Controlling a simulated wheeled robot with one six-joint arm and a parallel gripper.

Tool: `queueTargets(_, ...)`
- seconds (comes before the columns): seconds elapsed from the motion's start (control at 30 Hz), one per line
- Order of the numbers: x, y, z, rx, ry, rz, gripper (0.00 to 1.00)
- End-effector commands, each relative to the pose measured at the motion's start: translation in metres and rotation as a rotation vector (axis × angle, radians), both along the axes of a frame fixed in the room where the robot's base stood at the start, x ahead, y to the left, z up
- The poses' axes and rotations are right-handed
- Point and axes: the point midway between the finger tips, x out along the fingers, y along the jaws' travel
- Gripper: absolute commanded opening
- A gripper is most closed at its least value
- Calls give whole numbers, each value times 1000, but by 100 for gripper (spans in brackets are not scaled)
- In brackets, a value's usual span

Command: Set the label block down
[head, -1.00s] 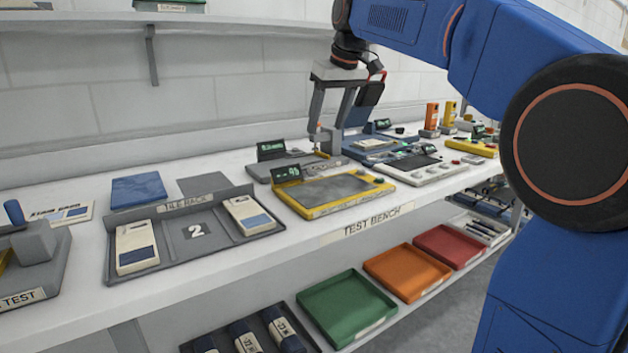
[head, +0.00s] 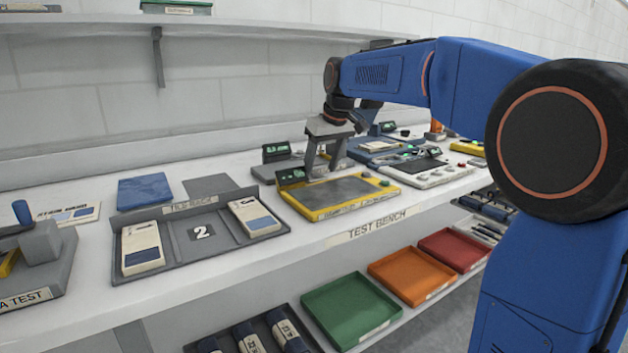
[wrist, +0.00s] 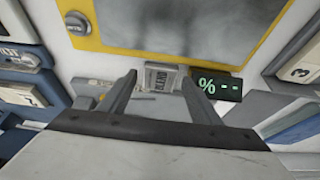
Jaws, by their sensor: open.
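In the wrist view a small grey block with dark lettering (wrist: 160,78), which looks like the label block, sits between the fingertips of my gripper (wrist: 159,74). The fingers are apart, with a gap visible on each side of the block. It lies close to the near edge of the yellow-framed tester (wrist: 95,43). In the head view my gripper (head: 326,171) points down at the back edge of that yellow tester (head: 345,206), beside its small display. I cannot make out the block in the head view, and its contact with the surface is unclear.
A dark display with green characters (wrist: 222,85) stands close right of the fingers in the wrist view. In the head view a grey tray marked 2 (head: 200,232) holds two cream devices. A white tester (head: 425,171) stands to the right. Green, orange and red trays sit below.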

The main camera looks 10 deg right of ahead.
Motion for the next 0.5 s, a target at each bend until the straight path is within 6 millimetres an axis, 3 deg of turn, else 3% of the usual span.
queueTargets(0.2,7,3,-23,0,1,0,58)
queueTargets(0.5,9,4,-27,0,0,0,58)
